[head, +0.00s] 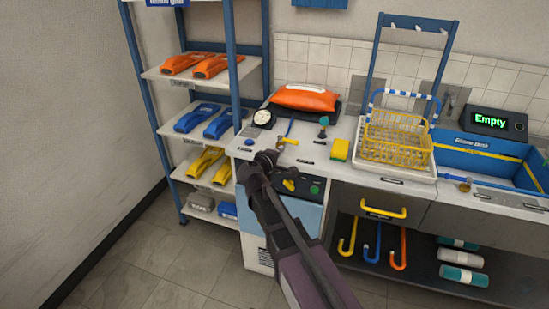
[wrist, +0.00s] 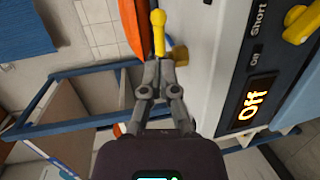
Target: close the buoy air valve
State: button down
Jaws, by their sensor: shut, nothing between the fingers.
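My gripper (head: 267,157) is at the counter's front edge, above the machine front. In the wrist view its fingers (wrist: 160,62) are closed together with nothing between them. A yellow lever with a round end (wrist: 158,35) stands right beyond the fingertips; I cannot tell if they touch it. A small yellow-brass valve (head: 288,141) sits on the counter near the gripper, with a blue strip or handle (head: 290,126) behind it. The orange buoy bag (head: 305,98) lies at the back on a dark base. No readable label shows which fitting is the buoy air valve.
A round gauge (head: 263,118), a teal-topped fitting (head: 323,121) and a yellow-green sponge (head: 340,149) stand on the counter. The machine front has a yellow knob (wrist: 301,24) and an "Off" display (wrist: 252,104). A blue-framed shelf (head: 233,75) stands close on the left.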

aim_at(292, 141)
jog(key=b+x, duration=0.1)
jog(key=x, duration=0.5)
jog(key=shift+w, duration=0.1)
jog(key=shift+w+d, duration=0.1)
jog(key=shift+w, duration=0.05)
jog(key=shift+w+d, duration=0.15)
jog(key=shift+w, duration=0.1)
jog(key=shift+w+d, duration=0.25)
jog(key=shift+d, duration=0.05)
jog(key=shift+r, duration=0.1)
jog(key=shift+s, duration=0.7)
jog(key=d+p+v, duration=0.1)
jog(key=p+v, duration=0.1)
jog(key=v, duration=1.1)
jog(key=shift+s+d+p, duration=0.2)
jog(key=shift+s+p, duration=0.15)
jog(key=shift+p, duration=0.05)
